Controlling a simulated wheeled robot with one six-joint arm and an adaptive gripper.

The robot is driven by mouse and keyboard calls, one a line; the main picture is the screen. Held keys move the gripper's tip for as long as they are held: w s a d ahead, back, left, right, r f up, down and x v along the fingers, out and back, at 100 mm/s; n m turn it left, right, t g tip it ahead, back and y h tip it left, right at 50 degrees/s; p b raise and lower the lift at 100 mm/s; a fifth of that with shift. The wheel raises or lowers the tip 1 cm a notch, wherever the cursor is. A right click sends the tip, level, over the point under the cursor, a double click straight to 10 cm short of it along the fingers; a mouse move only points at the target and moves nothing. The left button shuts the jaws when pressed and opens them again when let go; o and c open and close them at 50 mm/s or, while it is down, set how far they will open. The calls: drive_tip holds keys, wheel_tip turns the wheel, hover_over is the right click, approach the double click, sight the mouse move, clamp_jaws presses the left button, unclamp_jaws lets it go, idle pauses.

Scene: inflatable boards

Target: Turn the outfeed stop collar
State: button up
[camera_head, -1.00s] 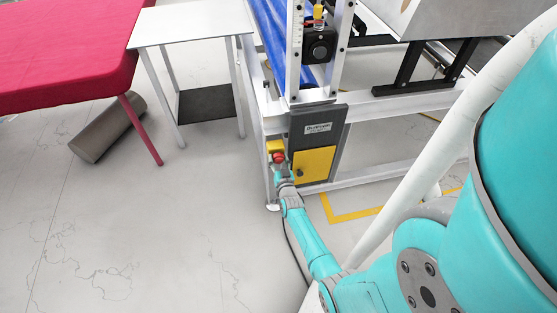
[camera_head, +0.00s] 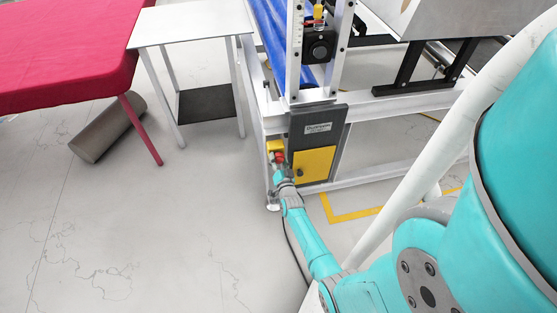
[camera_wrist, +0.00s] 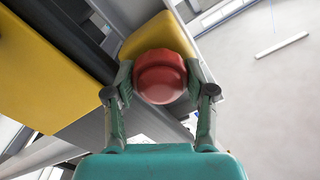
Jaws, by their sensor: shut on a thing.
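The outfeed stop collar, a round red knob (camera_wrist: 160,76), sits on a yellow box (camera_wrist: 158,36) in the wrist view. In the head view the red knob (camera_head: 279,156) is small and partly covered by my gripper, below the yellow box (camera_head: 275,146) on the machine frame. My gripper (camera_wrist: 160,86) has one teal finger on each side of the knob, shut on it. It also shows at the end of my arm in the head view (camera_head: 279,167).
A dark panel with a yellow door (camera_head: 313,163) is right beside the knob. White frame rails (camera_head: 365,177) run to the right. The floor at front left is clear.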

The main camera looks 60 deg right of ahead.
drive_tip(key=shift+m, duration=0.7)
drive_tip(key=o, duration=1.2)
drive_tip(key=v, duration=1.2)
